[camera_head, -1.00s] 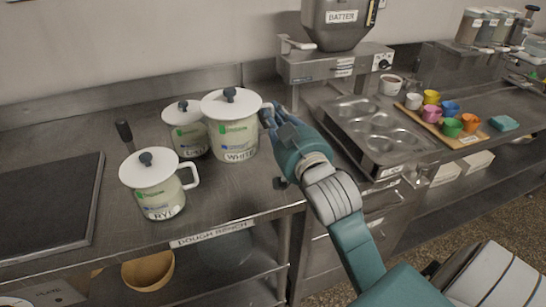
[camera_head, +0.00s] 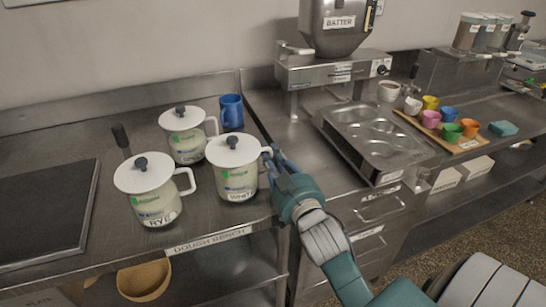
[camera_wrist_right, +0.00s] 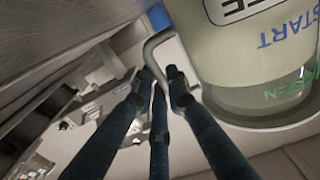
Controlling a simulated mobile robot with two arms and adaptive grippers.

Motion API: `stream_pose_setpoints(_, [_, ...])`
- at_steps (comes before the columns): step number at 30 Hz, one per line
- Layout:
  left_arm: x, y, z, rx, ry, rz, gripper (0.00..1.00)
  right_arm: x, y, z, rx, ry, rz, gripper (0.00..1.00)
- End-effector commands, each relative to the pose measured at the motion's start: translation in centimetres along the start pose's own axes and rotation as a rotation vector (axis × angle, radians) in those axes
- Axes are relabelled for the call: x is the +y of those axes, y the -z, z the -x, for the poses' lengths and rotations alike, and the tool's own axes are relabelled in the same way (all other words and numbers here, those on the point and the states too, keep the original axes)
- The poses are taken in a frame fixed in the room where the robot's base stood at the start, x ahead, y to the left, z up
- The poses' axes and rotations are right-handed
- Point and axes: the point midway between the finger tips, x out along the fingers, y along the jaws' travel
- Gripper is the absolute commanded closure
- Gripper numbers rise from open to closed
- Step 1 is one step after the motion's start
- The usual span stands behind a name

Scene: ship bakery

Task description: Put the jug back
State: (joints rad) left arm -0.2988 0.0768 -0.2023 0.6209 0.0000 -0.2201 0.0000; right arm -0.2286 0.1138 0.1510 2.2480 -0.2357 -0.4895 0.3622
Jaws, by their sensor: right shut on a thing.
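The white-lidded jug labelled WHITE (camera_head: 236,176) is upright at the front right of the dough bench (camera_head: 215,222). My right gripper (camera_head: 272,158) is shut on its handle, on the jug's right side. In the right wrist view, the fingers of my right gripper (camera_wrist_right: 160,80) close around the handle, and the jug (camera_wrist_right: 255,70) fills the upper right. I cannot tell whether its base touches the bench. The jug labelled RYE (camera_head: 152,205) stands to its left. A third lidded jug (camera_head: 187,143) stands behind them, its label not readable. My left gripper is not in view.
A blue mug (camera_head: 231,112) stands behind the WHITE jug. A dark board (camera_head: 40,210) lies at left. A muffin tin (camera_head: 365,135), the batter dispenser (camera_head: 335,30) and a board of coloured cups (camera_head: 462,146) are at right. A bowl (camera_head: 145,281) sits on the shelf below.

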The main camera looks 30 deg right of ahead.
Motion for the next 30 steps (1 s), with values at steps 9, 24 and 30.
stream_pose_setpoints(9, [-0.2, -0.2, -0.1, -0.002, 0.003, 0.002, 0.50, 0.0, -0.3, 0.0, -0.001, 0.000, 0.000, 0.68])
stream_pose_setpoints(24, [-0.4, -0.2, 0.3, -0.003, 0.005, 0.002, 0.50, 0.0, -0.1, 2.4, -0.005, 0.000, -0.001, 0.68])
stream_pose_setpoints(30, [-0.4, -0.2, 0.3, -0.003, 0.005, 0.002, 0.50, 0.1, -0.2, 6.7, -0.006, -0.002, 0.000, 0.68])
